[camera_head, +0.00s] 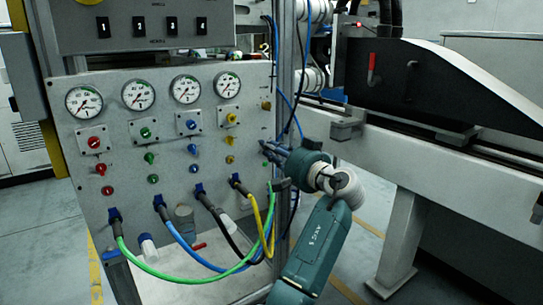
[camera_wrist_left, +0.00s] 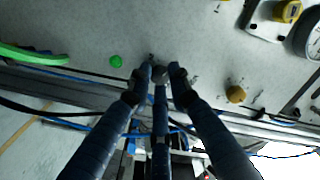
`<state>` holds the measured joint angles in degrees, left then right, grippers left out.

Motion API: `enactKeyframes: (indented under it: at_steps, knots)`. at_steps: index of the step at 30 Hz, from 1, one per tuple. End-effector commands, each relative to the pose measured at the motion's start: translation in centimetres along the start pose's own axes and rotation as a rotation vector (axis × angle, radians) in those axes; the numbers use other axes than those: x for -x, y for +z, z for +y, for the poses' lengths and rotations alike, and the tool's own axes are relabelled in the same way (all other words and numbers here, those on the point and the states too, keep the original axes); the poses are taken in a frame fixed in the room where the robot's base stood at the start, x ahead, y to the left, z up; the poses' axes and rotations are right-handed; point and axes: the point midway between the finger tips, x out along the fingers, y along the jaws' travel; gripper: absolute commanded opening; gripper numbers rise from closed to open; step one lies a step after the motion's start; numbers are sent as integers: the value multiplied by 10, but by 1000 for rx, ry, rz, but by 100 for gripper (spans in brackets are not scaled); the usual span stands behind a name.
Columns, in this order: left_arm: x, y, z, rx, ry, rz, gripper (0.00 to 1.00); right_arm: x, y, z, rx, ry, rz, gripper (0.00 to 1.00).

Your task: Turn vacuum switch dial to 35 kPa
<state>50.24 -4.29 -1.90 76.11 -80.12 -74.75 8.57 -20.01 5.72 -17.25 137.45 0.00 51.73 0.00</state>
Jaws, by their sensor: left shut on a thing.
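My left gripper (camera_head: 266,148) reaches the right edge of the grey control panel from the right. In the left wrist view its dark blue fingers (camera_wrist_left: 160,73) are closed around a small grey knob (camera_wrist_left: 160,72) on the panel face. This knob seems to be the vacuum switch dial. The fingers hide most of it, and I can read no scale or 35 kPa mark. In the head view the fingers cover the dial. My right gripper is out of view.
The panel (camera_head: 110,215) carries several round gauges (camera_head: 138,95), coloured knobs and hose fittings. A machine bench (camera_head: 440,190) is at right.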

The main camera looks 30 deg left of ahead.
Motion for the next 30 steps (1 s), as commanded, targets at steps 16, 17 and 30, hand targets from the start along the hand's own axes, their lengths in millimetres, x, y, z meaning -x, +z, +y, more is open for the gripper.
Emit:
enactKeyframes:
  at_steps: [16, 17, 30]
  knots:
    - [0, 5, 4, 165, 4, -10, 0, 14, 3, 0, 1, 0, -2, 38]
    - [1, 5, 4, 166, 4, -10, 0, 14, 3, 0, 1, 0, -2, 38]
    - [0, 4, 4, 166, 4, -10, 38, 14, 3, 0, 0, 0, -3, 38]
